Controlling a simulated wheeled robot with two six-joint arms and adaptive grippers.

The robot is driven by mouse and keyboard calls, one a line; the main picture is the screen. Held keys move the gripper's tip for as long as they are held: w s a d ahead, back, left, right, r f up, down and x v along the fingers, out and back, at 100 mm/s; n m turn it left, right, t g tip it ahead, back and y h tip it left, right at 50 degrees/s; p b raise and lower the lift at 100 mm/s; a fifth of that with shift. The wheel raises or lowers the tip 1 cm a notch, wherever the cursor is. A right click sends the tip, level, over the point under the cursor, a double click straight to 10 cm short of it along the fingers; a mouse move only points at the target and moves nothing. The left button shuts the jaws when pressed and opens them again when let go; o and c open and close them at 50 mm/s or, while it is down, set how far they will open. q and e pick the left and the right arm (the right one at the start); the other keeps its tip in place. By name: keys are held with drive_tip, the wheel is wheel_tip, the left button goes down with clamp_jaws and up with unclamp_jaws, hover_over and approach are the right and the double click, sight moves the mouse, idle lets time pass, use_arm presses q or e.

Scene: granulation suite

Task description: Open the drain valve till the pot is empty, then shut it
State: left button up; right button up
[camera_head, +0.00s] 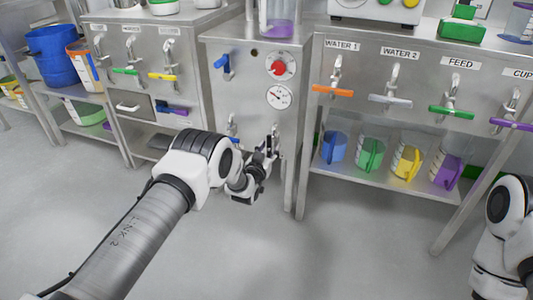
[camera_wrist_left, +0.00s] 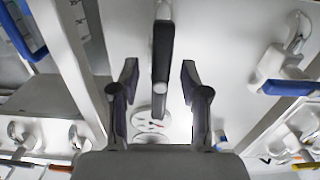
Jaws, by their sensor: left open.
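A black lever handle (camera_wrist_left: 163,50), which looks like the drain valve's, lies between the spread fingers of my left gripper (camera_wrist_left: 159,75). Gaps show on both sides, so the fingers are open around it and not clamped. In the head view my left gripper (camera_head: 262,158) is at the lower front of the steel cabinet (camera_head: 247,98), hiding most of that valve. A clear vessel with purple contents (camera_head: 279,28) stands on top of the cabinet; I cannot tell whether it is the pot. My right gripper is out of view.
A red knob (camera_head: 279,67) and a round gauge (camera_head: 280,97) sit above my gripper. A blue-handled tap (camera_head: 222,63) is to their left. The right bench has labelled taps, including an orange-handled one (camera_head: 333,91), above several coloured jugs. The floor (camera_head: 330,245) in front is clear.

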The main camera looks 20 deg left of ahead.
use_arm(q)
drive_tip(key=s, duration=1.1)
drive_tip(key=shift+s+a, duration=0.2)
drive_tip(key=shift+s, duration=0.2)
